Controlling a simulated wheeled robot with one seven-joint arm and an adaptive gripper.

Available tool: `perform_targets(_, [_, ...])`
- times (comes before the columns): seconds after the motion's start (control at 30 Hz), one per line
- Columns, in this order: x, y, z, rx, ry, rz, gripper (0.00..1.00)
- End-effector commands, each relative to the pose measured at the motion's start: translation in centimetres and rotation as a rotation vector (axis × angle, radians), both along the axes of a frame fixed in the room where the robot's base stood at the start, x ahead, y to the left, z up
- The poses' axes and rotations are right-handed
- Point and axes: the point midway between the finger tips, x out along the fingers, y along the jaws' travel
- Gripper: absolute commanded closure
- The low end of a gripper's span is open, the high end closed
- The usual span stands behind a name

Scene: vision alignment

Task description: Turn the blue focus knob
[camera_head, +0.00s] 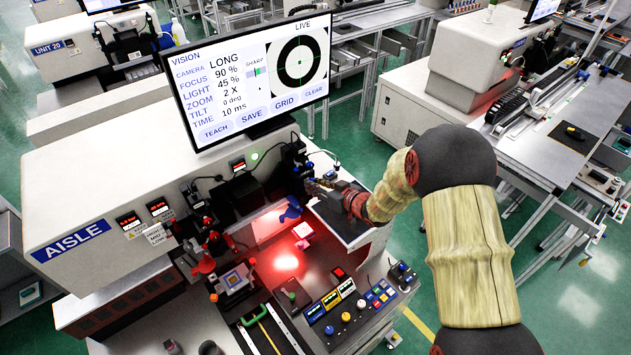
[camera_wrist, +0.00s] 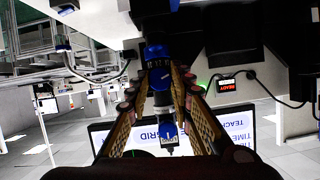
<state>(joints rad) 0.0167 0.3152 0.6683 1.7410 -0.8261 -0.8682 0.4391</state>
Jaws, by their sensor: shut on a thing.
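My gripper (camera_head: 316,187) reaches in from the right to the dark camera unit (camera_head: 292,160) beside the monitor. In the wrist view its two fingers (camera_wrist: 161,88) converge on either side of a blue knob (camera_wrist: 159,78) with a pale mark, and are shut on it. A second blue part with a pale line (camera_wrist: 168,131) shows between the fingers lower in the picture; its small label is too small to read. In the head view the held knob is too small to make out. The monitor (camera_head: 250,75) reads LONG, FOCUS 90 %, with a black ring target.
A red-lit work area (camera_head: 286,262) lies below the camera unit. A button panel (camera_head: 380,296) stands in front of it. The machine's white housing (camera_head: 100,185) is at the left.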

Motion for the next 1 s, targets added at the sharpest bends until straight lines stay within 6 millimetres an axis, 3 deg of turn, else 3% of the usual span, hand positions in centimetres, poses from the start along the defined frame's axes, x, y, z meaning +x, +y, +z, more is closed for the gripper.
perform_targets(0.4, [0.13,-0.14,0.02,0.157,0.106,-0.001,1.0])
perform_targets(0.93, [0.13,-0.13,-0.03,0.177,0.118,-0.001,1.0])
perform_targets(0.97, [0.13,-0.13,-0.02,0.177,0.118,-0.001,0.77])
perform_targets(1.0, [0.13,-0.13,-0.03,0.177,0.118,-0.001,0.74])
